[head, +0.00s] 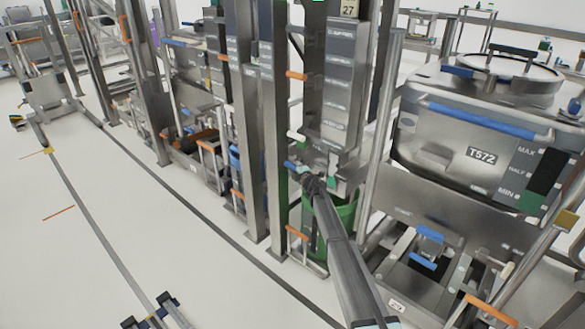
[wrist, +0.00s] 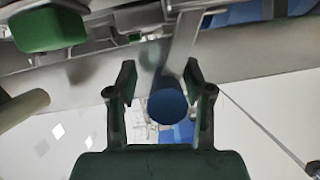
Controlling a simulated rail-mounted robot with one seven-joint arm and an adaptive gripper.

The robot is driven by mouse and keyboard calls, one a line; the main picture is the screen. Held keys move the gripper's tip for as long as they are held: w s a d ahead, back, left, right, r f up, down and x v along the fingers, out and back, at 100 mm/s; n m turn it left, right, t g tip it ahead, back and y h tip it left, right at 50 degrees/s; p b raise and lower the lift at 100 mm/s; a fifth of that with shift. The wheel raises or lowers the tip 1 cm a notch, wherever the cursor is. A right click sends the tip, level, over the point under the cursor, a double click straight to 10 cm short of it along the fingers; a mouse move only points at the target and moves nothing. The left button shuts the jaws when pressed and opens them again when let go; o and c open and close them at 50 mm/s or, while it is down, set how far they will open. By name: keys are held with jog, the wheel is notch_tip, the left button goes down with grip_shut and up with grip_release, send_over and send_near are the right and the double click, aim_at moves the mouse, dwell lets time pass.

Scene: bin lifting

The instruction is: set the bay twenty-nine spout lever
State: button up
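My gripper (wrist: 160,82) is open in the wrist view, its two dark fingers spread wide. A blue rounded handle end (wrist: 168,106) shows between the fingers, nearer the right one, with gaps visible on both sides. Whether this is the spout lever, I cannot tell. A small blue part (head: 290,165) shows just left of my gripper (head: 304,174). The fingertips are too small to make out there.
A green block (wrist: 48,30) hangs at the wrist view's upper left. A green bin (head: 345,212) stands below the column. Steel posts (head: 275,120) rise close on the left. A large bin marked T572 (head: 487,155) stands right. Open floor (head: 130,225) lies left.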

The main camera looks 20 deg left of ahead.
jog(key=shift+s+d+f, duration=0.1)
jog(key=shift+s+f, duration=0.1)
jog(key=shift+s+d, duration=0.15)
jog(key=shift+s, duration=0.05)
jog(key=v, duration=1.1)
jog(key=shift+d+r, duration=0.1)
jog(key=shift+d, duration=0.05)
